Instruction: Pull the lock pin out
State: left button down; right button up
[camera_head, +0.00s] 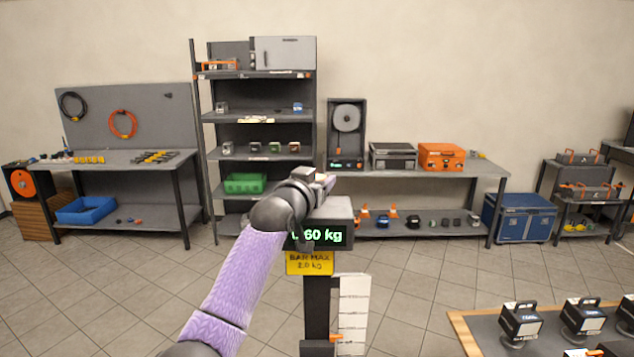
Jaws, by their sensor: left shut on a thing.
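My left arm reaches in from the lower left, and its gripper (326,181) is over the top of a grey stand (330,211). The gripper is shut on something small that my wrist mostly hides. I cannot make out a lock pin for certain. The stand has a dark display (320,236) reading about 0.60 kg, its first digit partly covered by my arm. Below it is a yellow label (309,262) reading "BAR MAX 2.0 kg". My right gripper is not in view.
A white marked strip (353,315) with an orange pointer (336,338) is on the stand's post. Shelves (259,115) and workbenches (127,159) line the back wall. Tiled floor between is clear.

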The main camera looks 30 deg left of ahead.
pick_arm(q)
jog(key=shift+r, duration=0.7)
jog(key=shift+f, duration=0.1)
jog(key=shift+c, duration=0.5)
grip_release()
jog(key=shift+f, duration=0.1)
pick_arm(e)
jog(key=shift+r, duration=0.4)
pick_arm(q)
jog(key=s+b, duration=0.2)
jog(key=s, duration=0.8)
jog(key=shift+d, duration=0.25)
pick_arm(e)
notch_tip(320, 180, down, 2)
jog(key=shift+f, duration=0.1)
